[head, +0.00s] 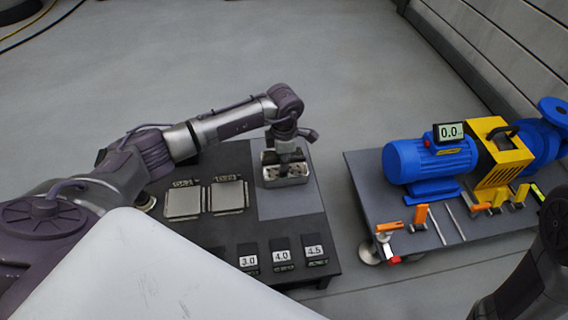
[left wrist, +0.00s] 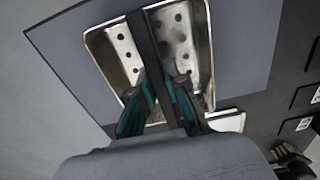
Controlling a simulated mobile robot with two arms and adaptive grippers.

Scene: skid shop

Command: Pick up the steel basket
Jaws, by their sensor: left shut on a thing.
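The steel basket (head: 285,180) is a small metal box with holes in its floor. It is on the grey mat at the right end of the dark bench in the head view, or just above it; I cannot tell which. My left gripper (head: 287,158) reaches down into it from above. In the left wrist view the basket (left wrist: 198,50) has a dark bar across its middle. The fingers of my left gripper (left wrist: 162,92) are shut on that bar. My right gripper does not show; only part of my right arm is at the lower right of the head view.
The dark bench (head: 215,240) also holds two square metal plates (head: 184,203) and blocks labelled 3.0, 4.0 and 4.5 (head: 314,252) along its front. To the right, a skid (head: 360,190) carries a blue motor (head: 425,165) and several orange pieces. Open floor lies behind.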

